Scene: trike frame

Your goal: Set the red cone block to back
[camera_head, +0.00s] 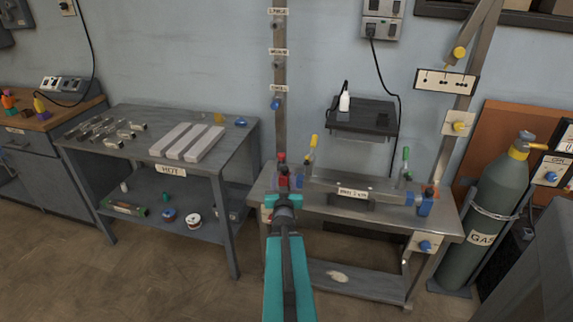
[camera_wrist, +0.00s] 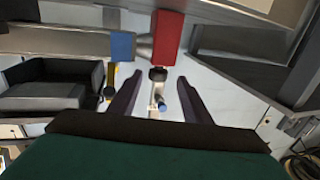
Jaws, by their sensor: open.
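The red block (camera_wrist: 168,38) shows in the wrist view just beyond my fingertips, slightly right of centre. A grey cone-like piece joins its left side, with a blue block (camera_wrist: 122,46) further left. In the head view, my gripper (camera_head: 285,184) is at the left end of the bench (camera_head: 385,212), in front of red parts that it partly hides. In the wrist view, my gripper (camera_wrist: 156,84) is open, with two dark fingers apart and nothing held between them. A small fitting with a blue knob (camera_wrist: 161,104) shows between the fingers, further off.
A grey tube with a label (camera_head: 352,192) lies along the bench, with another blue block (camera_head: 425,205) at its right end. Yellow-handled (camera_head: 313,142) and green-handled (camera_head: 406,155) levers stand up. A post (camera_head: 280,80) rises behind; a gas cylinder (camera_head: 497,205) stands right.

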